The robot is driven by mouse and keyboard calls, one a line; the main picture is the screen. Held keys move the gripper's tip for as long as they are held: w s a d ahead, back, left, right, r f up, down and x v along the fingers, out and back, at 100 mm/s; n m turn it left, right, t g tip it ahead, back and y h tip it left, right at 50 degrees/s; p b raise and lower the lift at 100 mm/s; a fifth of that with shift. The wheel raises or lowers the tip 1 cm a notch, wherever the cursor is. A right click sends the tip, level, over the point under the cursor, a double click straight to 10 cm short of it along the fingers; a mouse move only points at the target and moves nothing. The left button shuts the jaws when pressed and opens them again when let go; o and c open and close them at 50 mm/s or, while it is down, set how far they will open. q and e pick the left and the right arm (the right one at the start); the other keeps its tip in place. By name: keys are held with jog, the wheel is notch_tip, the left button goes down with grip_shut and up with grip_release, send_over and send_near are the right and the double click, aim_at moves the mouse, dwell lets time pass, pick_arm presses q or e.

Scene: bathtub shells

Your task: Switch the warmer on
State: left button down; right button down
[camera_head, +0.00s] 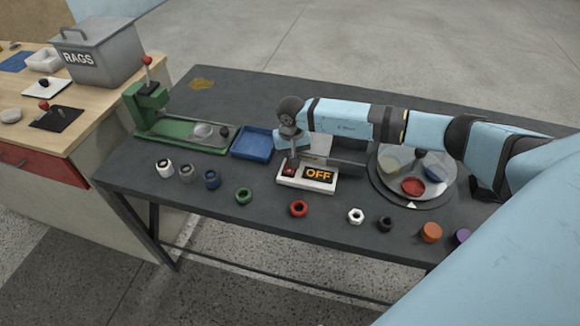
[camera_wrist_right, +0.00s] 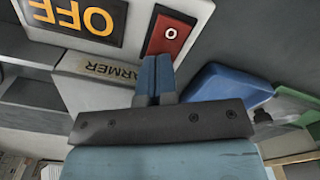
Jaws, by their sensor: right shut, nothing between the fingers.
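The warmer (camera_head: 320,188) is a white box near the middle of the dark table, with a display (camera_head: 319,175) reading OFF in orange. Its red switch (camera_head: 289,171) is at the left of the display and also shows in the right wrist view (camera_wrist_right: 170,34), with a white O on it. My right gripper (camera_head: 292,162) points down over the switch, partly covering it. In the wrist view its shut, empty fingertips (camera_wrist_right: 154,75) are close to the switch's edge; I cannot tell whether they touch it. My left gripper is not in view.
A blue tray (camera_head: 252,143) and a green press (camera_head: 150,115) stand left of the warmer. A round turntable (camera_head: 385,188) with coloured dishes is at right. Several nuts and caps, including a red nut (camera_head: 299,208), line the front edge.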

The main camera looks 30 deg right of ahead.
jog(key=shift+s+f+b, duration=0.1)
jog(key=shift+f+b, duration=0.2)
jog(key=shift+f, duration=0.1)
jog(key=shift+r, duration=0.15)
jog(key=shift+r+p, duration=0.4)
jog(key=shift+r, duration=0.15)
jog(key=shift+r+p, duration=1.1)
jog(key=shift+r, duration=1.75)
jog(key=shift+a, duration=0.1)
